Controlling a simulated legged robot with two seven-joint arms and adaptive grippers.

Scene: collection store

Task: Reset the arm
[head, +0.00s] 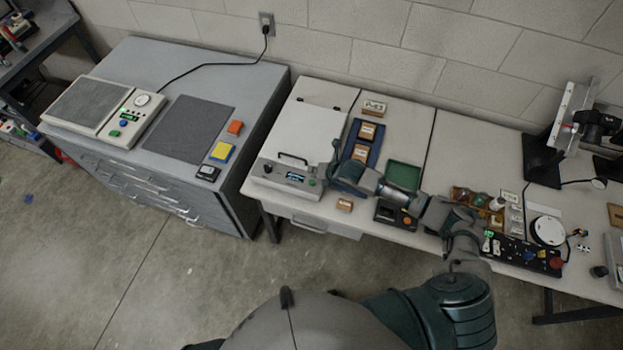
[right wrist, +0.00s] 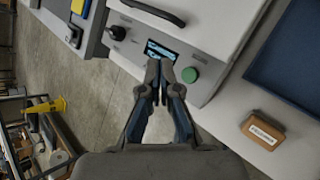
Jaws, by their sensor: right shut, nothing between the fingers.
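My right arm reaches from the bottom right across the front of the long table. My right gripper (head: 333,162) is over the table, just right of a white lidded machine (head: 313,137). In the right wrist view the right gripper (right wrist: 160,66) is shut with nothing between its fingertips. Its tips appear in front of the machine's front panel, by a small lit screen (right wrist: 160,50) and a green button (right wrist: 189,75). I cannot tell whether they touch the panel. My left gripper is not in view.
A small labelled wooden block (head: 344,204) lies near the table's front edge. Behind the arm are a blue tray (head: 379,133) with labelled blocks and a green mat (head: 403,175). A control box (head: 522,254) sits at right.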

